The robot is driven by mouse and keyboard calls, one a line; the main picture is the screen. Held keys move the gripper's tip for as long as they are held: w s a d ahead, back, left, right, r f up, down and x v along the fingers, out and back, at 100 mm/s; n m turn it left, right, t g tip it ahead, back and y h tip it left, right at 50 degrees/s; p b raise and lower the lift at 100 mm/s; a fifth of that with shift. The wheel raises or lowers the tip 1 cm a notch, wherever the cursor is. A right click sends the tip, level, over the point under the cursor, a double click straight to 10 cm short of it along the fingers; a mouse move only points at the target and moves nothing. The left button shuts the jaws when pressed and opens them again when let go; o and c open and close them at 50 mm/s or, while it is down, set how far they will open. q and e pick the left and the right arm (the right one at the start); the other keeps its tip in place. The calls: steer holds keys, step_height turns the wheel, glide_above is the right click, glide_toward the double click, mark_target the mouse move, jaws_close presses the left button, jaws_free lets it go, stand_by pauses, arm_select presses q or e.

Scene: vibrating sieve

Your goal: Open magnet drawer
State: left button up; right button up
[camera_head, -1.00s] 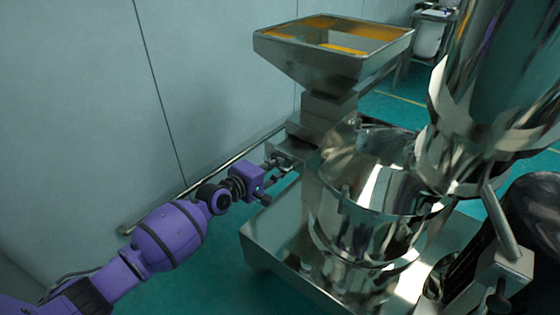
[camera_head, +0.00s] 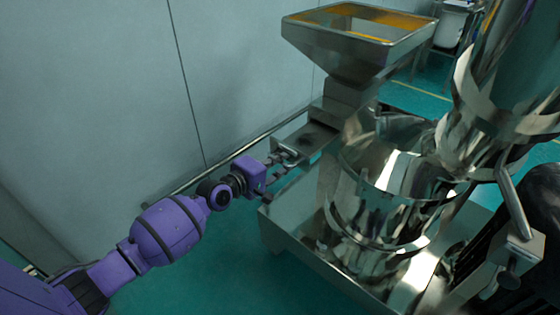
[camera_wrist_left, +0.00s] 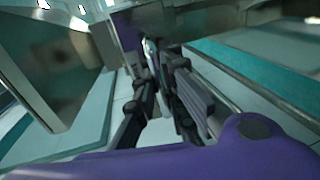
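The magnet drawer (camera_head: 315,138) is a steel, tray-like piece sticking out to the left from below the hopper. A small loop handle (camera_head: 289,154) is at its outer end. My left gripper (camera_head: 286,167) is at this handle, with its fingers pointing right towards the drawer. In the left wrist view, its dark fingers (camera_wrist_left: 163,95) lie either side of a narrow gap, with a bright thin part beyond. The frames do not clearly show whether they clasp the handle. My right gripper is not in view.
The steel hopper (camera_head: 358,45), with orange material at its rim, stands above the drawer. The shiny round sieve (camera_head: 395,185) stands on a steel base (camera_head: 300,225) to the right. A grey wall (camera_head: 100,90) and a rail (camera_head: 245,148) are behind my arm. Green floor shows below it.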

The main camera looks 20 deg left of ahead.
arm_select(q)
steer(key=o, duration=0.4)
steer(key=shift+c, duration=0.2)
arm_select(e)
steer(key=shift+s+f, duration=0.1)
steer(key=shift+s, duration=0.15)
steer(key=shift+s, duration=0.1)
arm_select(q)
steer(key=v, duration=1.2)
